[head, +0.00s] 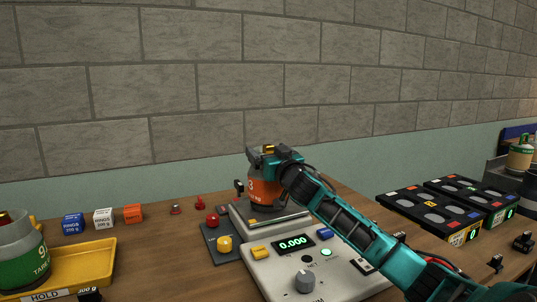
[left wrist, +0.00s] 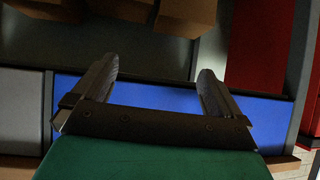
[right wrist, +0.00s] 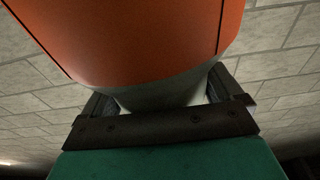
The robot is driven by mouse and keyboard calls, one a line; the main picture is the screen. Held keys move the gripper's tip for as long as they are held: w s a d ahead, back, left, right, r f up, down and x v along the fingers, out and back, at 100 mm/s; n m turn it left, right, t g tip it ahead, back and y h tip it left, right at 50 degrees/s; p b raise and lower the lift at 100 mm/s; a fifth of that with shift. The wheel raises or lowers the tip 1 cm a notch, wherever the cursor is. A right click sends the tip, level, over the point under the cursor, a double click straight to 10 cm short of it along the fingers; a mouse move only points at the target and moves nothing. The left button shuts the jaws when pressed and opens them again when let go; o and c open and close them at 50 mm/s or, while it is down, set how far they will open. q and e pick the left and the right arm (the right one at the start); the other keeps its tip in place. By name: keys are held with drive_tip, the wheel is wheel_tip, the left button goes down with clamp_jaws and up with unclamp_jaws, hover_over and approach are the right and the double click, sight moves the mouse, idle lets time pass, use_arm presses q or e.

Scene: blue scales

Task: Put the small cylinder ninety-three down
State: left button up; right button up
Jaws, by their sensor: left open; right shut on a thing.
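A small cylinder with an orange label (head: 262,190) is at the blue-green arm's end in the head view, over the scale's plate (head: 285,222). Its number is mostly hidden. I cannot tell whether it touches the plate; the display (head: 293,242) reads 0.000. My right gripper (head: 262,150) is shut on its grey end, which shows between the fingers in the right wrist view (right wrist: 165,96). My left gripper (left wrist: 153,85) is open and empty in the left wrist view, in front of a blue panel; I do not make it out in the head view.
A yellow tray (head: 92,266) with a green-labelled cylinder (head: 25,265) is at the left. Blue (head: 73,223), white (head: 104,218) and orange (head: 133,213) blocks stand behind it. Black units with round recesses (head: 425,212) are at the right.

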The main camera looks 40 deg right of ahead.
drive_tip(key=shift+r, duration=0.15)
drive_tip(key=o, duration=1.7)
drive_tip(key=shift+f, duration=0.3)
drive_tip(key=shift+r, duration=0.15)
drive_tip(key=shift+s+a, duration=0.15)
drive_tip(key=shift+s, duration=0.2)
drive_tip(key=b+v, duration=0.1)
drive_tip(key=v, duration=1)
drive_tip(key=shift+s, duration=0.2)
